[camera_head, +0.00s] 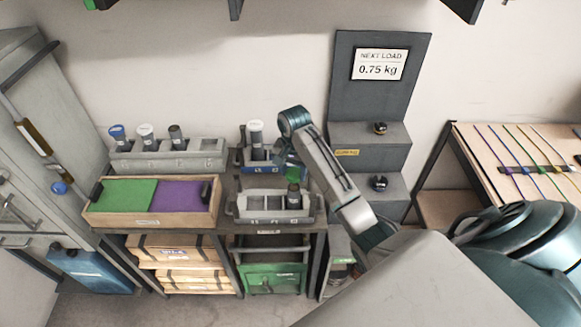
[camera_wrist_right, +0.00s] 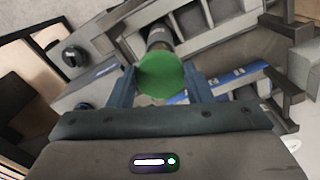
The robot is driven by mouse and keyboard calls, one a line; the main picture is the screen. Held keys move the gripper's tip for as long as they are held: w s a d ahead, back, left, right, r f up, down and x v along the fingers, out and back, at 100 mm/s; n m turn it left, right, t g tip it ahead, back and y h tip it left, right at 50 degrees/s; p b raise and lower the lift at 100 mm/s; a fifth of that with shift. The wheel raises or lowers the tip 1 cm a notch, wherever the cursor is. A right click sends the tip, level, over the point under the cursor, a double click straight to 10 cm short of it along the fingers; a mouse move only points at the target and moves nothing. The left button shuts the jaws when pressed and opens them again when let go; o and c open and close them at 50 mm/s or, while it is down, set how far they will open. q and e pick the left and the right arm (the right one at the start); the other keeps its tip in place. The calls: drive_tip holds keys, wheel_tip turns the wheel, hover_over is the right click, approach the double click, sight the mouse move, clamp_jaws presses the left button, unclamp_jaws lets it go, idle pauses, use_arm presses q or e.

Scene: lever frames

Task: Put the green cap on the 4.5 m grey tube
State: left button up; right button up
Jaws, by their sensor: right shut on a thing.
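My right gripper (camera_head: 291,172) is shut on the green cap (camera_wrist_right: 160,75), which sits between its two fingers in the right wrist view. In the head view the cap is small and partly hidden by the gripper. A dark grey tube (camera_head: 293,197) stands upright in the right end of the front grey rack (camera_head: 245,213), just below the gripper. In the right wrist view the tube (camera_wrist_right: 158,38) lies directly behind the cap. I cannot tell whether cap and tube touch. No length label is legible. My left gripper is not in view.
A blue rack (camera_head: 258,168) with a white-topped tube is behind. A long grey rack (camera_head: 165,160) holds several tubes at the left. A wooden tray (camera_head: 150,220) with green and purple sections lies before it. A stepped grey stand (camera_head: 370,140) rises right of the bench.

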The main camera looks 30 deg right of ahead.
sight(293, 188)
drive_tip(key=shift+f, duration=0.95)
drive_tip(key=shift+a+f, duration=0.1)
drive_tip(key=shift+f, duration=1.2)
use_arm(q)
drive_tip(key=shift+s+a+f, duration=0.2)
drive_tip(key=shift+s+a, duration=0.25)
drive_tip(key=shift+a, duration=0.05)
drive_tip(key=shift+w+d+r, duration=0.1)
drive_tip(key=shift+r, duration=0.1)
use_arm(e)
drive_tip(key=shift+f, duration=0.5)
idle(0.4)
drive_tip(key=o, duration=1)
drive_tip(key=shift+o, duration=0.2)
